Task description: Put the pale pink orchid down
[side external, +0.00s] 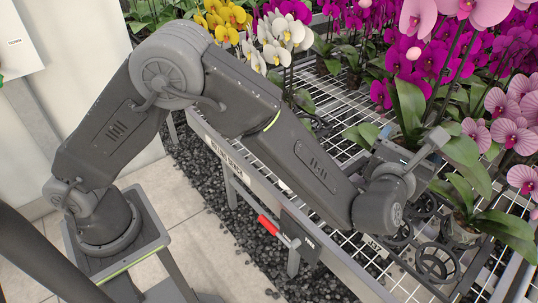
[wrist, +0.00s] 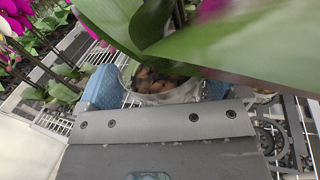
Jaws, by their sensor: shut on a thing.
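The pale pink orchid (side external: 484,10) has large pink blooms at the top of the side external view and broad green leaves below them. My gripper (side external: 411,142) is shut on its pot. In the wrist view the clear pot (wrist: 165,97), with brown bark in it, sits between the two blue finger pads of my gripper (wrist: 157,90). A big leaf of the orchid (wrist: 240,42) covers much of the top of that view. The pot is mostly hidden in the side external view, and I cannot tell whether its base touches the bench.
The white wire-mesh bench (side external: 325,92) carries black ring holders (side external: 437,262) at its front right. A striped pink orchid (side external: 510,134) stands close on the right. Magenta orchids (side external: 350,18) crowd behind, with white (side external: 288,30) and yellow ones (side external: 226,18) further left.

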